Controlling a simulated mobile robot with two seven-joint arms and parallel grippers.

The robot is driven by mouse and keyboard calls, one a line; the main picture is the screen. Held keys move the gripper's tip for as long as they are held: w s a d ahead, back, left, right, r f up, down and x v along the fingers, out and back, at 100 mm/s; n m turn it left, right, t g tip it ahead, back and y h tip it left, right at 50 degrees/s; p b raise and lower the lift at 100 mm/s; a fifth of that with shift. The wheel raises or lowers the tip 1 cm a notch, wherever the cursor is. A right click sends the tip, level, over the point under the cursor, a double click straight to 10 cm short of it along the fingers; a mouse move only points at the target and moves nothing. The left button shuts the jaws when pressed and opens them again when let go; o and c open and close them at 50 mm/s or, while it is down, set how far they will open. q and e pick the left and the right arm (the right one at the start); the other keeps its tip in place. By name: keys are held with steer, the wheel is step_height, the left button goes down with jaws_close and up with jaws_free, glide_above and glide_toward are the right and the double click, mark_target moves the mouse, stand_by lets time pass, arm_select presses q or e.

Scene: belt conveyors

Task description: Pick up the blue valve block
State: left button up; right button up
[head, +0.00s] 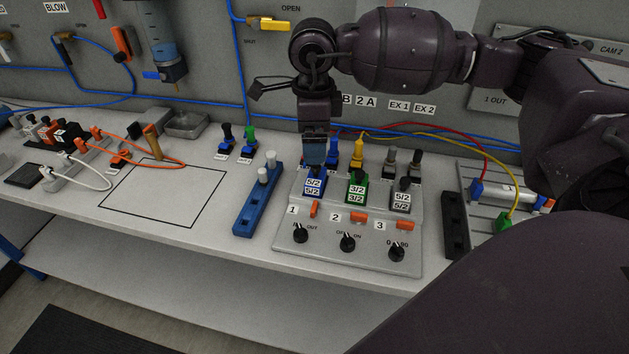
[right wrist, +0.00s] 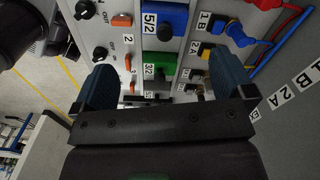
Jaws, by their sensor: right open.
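The blue valve block (head: 308,172), labelled 5/2, sits in the leftmost place on the sloped grey valve panel (head: 290,247). My right gripper (head: 315,162) hangs over it from above and hides part of it. In the right wrist view the blue valve block (right wrist: 179,18), with a black knob, shows at the top of the picture. My right gripper (right wrist: 164,68) is open there, its two fingers spread wide with nothing held between them. I cannot tell whether a finger touches the block. My left gripper is not in view.
A green 3/2 block (head: 356,188) and a grey 5/2 block (head: 402,197) stand right of the blue one. Plugs and hoses crowd behind. A blue rack (head: 250,209) stands left of the panel. An outlined square (head: 165,197) on the bench is mostly clear.

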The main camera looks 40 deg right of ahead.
mark_target(316, 168)
step_height(316, 168, down, 4)
steer(key=shift+r, duration=0.15)
steer(key=shift+d+f, duration=0.1)
steer(key=shift+f, duration=0.25)
steer(key=f, duration=0.4)
steer(key=shift+w+d+f+b, duration=0.1)
steer(key=shift+d+f+b, duration=0.2)
steer(key=shift+f, duration=0.1)
steer(key=shift+c, duration=0.5)
steer(key=shift+r, duration=0.1)
steer(key=c, duration=0.9)
steer(key=shift+r, duration=0.1)
